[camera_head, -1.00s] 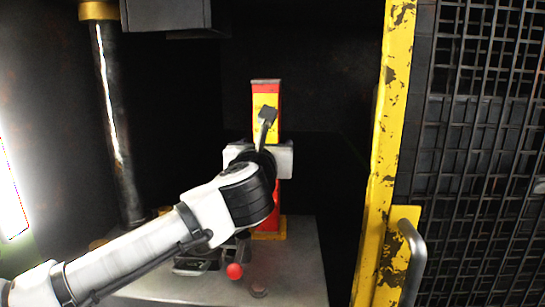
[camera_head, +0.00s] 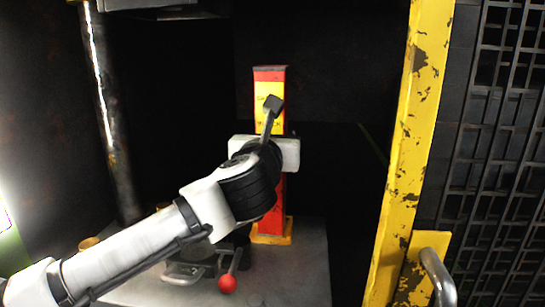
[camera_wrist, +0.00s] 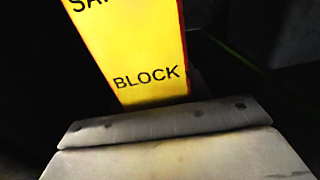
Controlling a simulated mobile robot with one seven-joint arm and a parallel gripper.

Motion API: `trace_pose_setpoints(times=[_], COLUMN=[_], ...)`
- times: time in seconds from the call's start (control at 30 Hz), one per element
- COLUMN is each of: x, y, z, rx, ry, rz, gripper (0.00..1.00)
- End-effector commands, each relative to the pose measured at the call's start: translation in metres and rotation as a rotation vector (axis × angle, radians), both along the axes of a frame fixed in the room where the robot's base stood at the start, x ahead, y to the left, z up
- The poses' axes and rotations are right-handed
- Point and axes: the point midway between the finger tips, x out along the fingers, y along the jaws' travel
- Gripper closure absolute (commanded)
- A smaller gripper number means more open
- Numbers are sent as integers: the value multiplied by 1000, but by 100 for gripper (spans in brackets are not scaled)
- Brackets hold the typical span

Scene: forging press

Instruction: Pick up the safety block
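The safety block (camera_head: 270,95) is a tall red post with a yellow label on its front and a yellow foot. It stands upright on the grey press bed. My gripper (camera_head: 272,150) is at the block's middle height, directly in front of it in the head view, and the wrist covers part of the post. In the wrist view the block's yellow face (camera_wrist: 135,50), lettered "BLOCK", rises just beyond the metal edge of my gripper and looks slightly tilted.
A red ball-topped lever (camera_head: 227,284) stands at the front of the bed (camera_head: 290,275). A yellow door frame (camera_head: 410,140) with a handle and black mesh is on the right. A steel column (camera_head: 108,120) stands on the left.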

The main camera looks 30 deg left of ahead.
Motion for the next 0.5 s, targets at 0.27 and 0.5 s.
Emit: trace_pose_setpoints(times=[0.27, 0.5], x=[0, 0], y=[0, 0], z=[0, 3], rx=[0, 3], ry=[0, -4], rz=[0, 0], gripper=[89, 100])
